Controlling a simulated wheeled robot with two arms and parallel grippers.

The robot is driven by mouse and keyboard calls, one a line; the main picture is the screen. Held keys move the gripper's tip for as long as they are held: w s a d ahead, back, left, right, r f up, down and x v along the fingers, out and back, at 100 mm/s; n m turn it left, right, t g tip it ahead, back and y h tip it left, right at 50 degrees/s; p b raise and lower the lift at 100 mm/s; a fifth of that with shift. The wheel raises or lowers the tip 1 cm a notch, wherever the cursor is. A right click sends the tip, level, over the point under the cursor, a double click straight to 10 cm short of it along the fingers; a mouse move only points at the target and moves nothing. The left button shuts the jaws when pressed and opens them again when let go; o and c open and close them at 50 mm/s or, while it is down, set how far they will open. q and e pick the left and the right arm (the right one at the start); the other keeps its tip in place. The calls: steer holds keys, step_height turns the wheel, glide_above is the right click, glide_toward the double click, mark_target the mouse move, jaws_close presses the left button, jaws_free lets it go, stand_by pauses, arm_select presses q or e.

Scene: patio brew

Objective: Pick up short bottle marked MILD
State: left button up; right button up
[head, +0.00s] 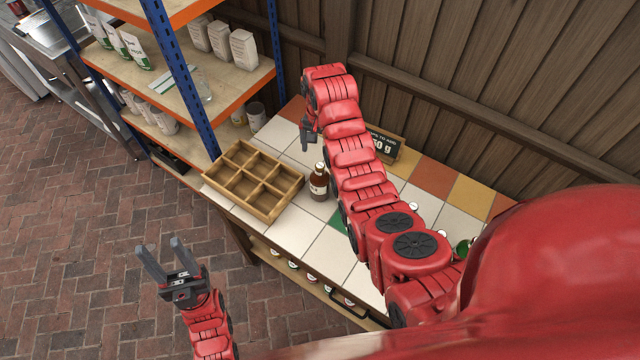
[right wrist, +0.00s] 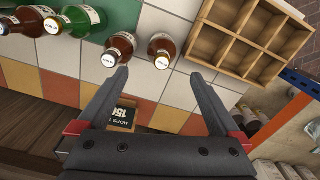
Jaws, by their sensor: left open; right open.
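A brown bottle with a white cap and pale label (head: 319,185) stands on the tiled counter just right of the crate. In the right wrist view a brown bottle (right wrist: 163,45) is just beyond the gap between the fingertips, and another (right wrist: 118,46) stands left of it. I cannot read MILD on any label. My right gripper (head: 307,138) is open and empty above the counter, behind the bottle; it also shows in the right wrist view (right wrist: 160,76). My left gripper (head: 162,258) is open and empty over the brick floor.
A wooden divided crate (head: 273,209) with empty compartments is at the counter's left. A black sign (head: 383,145) stands behind my right arm. A shelf rack (head: 188,85) and wooden fence border the counter.

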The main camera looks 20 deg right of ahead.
mark_target(320, 168)
step_height(320, 168, down, 10)
steer(key=b, duration=0.9)
steer(key=shift+w, duration=0.1)
steer(key=shift+f, duration=0.1)
steer(key=shift+f+p, duration=0.55)
steer(key=shift+f, duration=0.25)
steer(key=shift+w+f+p, duration=0.1)
steer(key=shift+f+p, duration=0.25)
steer(key=shift+p, duration=0.15)
steer(key=shift+w+d+f+p, duration=0.1)
steer(key=shift+w+f+p, duration=0.15)
steer(key=shift+f, duration=0.25)
steer(key=shift+w+d+f+p, duration=0.1)
steer(key=shift+f+p, duration=0.25)
steer(key=shift+f, duration=1.35)
jaws_close()
